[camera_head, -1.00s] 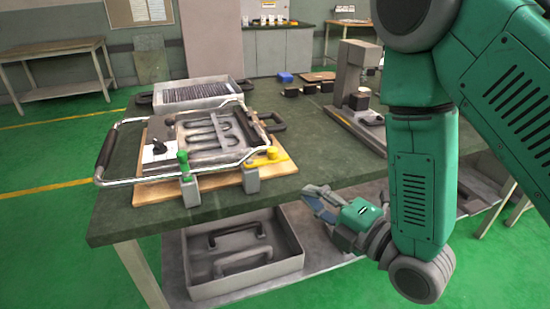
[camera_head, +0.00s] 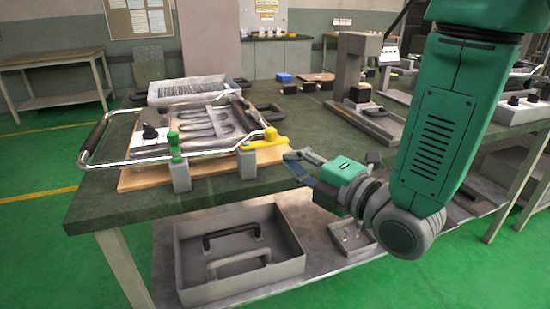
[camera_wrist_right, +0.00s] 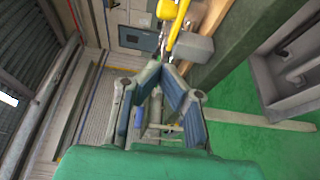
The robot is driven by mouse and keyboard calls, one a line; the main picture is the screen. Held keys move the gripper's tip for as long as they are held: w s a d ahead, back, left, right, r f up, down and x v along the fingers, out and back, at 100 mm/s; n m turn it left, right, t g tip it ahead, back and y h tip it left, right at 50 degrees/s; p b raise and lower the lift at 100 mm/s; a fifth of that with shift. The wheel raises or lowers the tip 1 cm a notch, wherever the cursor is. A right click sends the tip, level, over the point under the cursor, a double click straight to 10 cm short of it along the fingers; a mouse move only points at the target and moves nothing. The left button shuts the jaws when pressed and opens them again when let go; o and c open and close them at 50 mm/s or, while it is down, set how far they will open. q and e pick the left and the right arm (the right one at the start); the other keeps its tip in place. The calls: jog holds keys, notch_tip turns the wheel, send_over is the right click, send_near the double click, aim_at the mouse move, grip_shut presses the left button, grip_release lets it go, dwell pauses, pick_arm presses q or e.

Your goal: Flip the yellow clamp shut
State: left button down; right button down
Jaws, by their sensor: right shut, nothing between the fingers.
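The yellow clamp (camera_head: 262,141) sits on a grey block at the front right corner of the wooden board. Its yellow bar lies low and sticks out to the right, unlike the upright green clamp (camera_head: 174,146). My right gripper (camera_head: 294,160) is shut and empty, just right of the yellow clamp and apart from it, near the table's front edge. In the right wrist view the shut fingertips (camera_wrist_right: 163,66) are just below the yellow clamp (camera_wrist_right: 178,24) and its grey block. My left gripper is not in view.
A fixture with a metal handle frame (camera_head: 150,160) and a heating element (camera_head: 205,122) lies on the board. A grey bin (camera_head: 240,289) with handles stands on the shelf below. The table front (camera_head: 130,208) is clear.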

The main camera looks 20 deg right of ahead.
jog(key=w, duration=0.5)
jog(key=w+a+b, duration=0.1)
jog(key=w, duration=0.1)
jog(key=shift+w, duration=0.4)
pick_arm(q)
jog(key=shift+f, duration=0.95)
pick_arm(e)
jog(key=shift+w+d, duration=0.2)
jog(key=shift+w, duration=0.1)
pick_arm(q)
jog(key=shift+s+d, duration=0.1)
pick_arm(e)
jog(key=shift+w+a+n+y, duration=0.1)
jog(key=shift+a+n+y, duration=0.1)
jog(key=shift+n+y, duration=0.15)
